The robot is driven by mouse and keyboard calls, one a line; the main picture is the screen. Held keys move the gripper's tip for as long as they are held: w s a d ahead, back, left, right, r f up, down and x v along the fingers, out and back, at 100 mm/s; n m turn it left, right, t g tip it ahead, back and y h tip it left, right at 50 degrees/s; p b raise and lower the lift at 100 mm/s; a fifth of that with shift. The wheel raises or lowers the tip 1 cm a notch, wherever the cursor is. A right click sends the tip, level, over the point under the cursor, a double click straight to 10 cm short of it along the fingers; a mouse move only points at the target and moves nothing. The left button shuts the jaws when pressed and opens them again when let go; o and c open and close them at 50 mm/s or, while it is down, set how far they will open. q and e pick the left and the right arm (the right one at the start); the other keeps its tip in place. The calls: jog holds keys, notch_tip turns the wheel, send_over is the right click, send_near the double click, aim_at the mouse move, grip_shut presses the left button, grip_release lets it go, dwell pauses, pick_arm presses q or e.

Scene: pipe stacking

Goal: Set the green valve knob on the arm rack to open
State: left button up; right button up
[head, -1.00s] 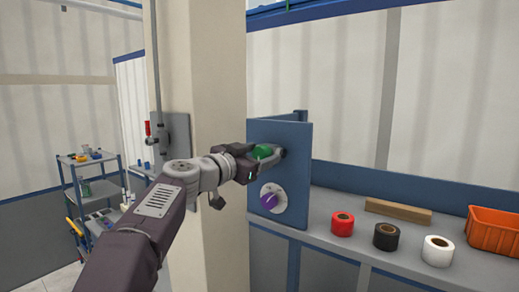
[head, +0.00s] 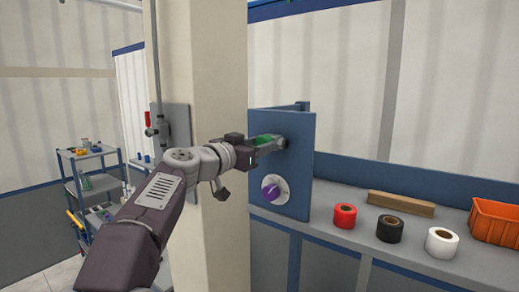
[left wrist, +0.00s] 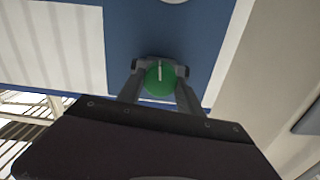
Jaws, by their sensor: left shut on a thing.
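The green valve knob (head: 263,143) is on the upper part of the blue panel (head: 297,160) and is partly hidden by my fingers in the head view. My left gripper (head: 277,141) reaches it from the left and is shut on it. In the left wrist view, the green knob (left wrist: 160,82) sits between the two fingers (left wrist: 160,88), with a pale line pointing to the picture's top. A purple knob (head: 271,191) on a white round plate is lower on the same panel. My right gripper is not in view.
A cream pillar (head: 205,90) stands beside the panel. On the grey bench are red tape (head: 345,215), black tape (head: 390,229), white tape (head: 441,243), a wooden block (head: 401,203) and an orange bin (head: 495,222). A blue shelf cart (head: 92,185) stands far left.

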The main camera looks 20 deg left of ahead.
pick_arm(q)
jog(key=shift+a+n+b, duration=0.1)
jog(key=shift+n+b, duration=1)
jog(key=shift+n, duration=6.8)
jog(key=o, duration=1.4)
jog(key=shift+w, duration=0.1)
jog(key=shift+c, duration=0.2)
jog(key=shift+f, duration=0.1)
jog(key=b+v, duration=0.5)
jog(key=v, duration=0.4)
